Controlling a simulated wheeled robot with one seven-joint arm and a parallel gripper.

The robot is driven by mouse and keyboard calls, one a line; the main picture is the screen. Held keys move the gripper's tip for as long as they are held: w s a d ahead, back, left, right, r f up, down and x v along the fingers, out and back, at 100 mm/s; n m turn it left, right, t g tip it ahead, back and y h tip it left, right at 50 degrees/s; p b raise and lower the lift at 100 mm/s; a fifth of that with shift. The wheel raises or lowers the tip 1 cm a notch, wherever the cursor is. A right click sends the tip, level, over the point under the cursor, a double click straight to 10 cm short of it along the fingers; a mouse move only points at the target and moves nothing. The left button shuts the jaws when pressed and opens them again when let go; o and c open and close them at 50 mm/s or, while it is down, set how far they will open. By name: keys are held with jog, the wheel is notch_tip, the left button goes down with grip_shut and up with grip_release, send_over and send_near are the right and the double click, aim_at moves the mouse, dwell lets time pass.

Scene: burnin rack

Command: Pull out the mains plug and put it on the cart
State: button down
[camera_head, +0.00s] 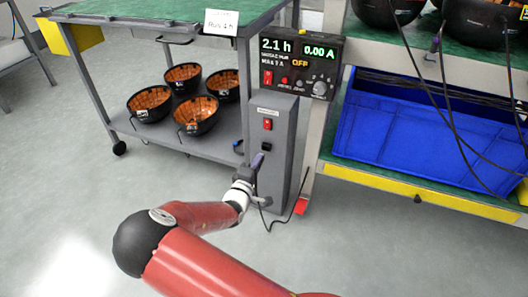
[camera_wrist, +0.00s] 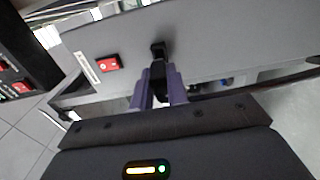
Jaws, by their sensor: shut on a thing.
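My gripper (camera_head: 259,163) is at the front of the grey upright box, just below a black inlet (camera_head: 266,147). In the wrist view its two purple fingers (camera_wrist: 160,86) are shut on the black mains plug (camera_wrist: 158,78). The plug lies close in front of the inlet (camera_wrist: 158,48); I cannot tell whether they touch. In the head view the plug is mostly hidden by my gripper. A black cable (camera_head: 268,226) loops below my gripper. The cart (camera_head: 236,139) stands left of the box, with a green top (camera_head: 160,10) and a grey lower shelf.
Several black bowls with orange insides (camera_head: 150,103) stand on the cart's lower shelf. A red switch (camera_head: 267,124) sits above the inlet. The display (camera_head: 297,65) reads 2.1 h, 0.00 A and OFF. A blue bin (camera_head: 420,140) and hanging cables are at right.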

jog(key=shift+v, duration=0.8)
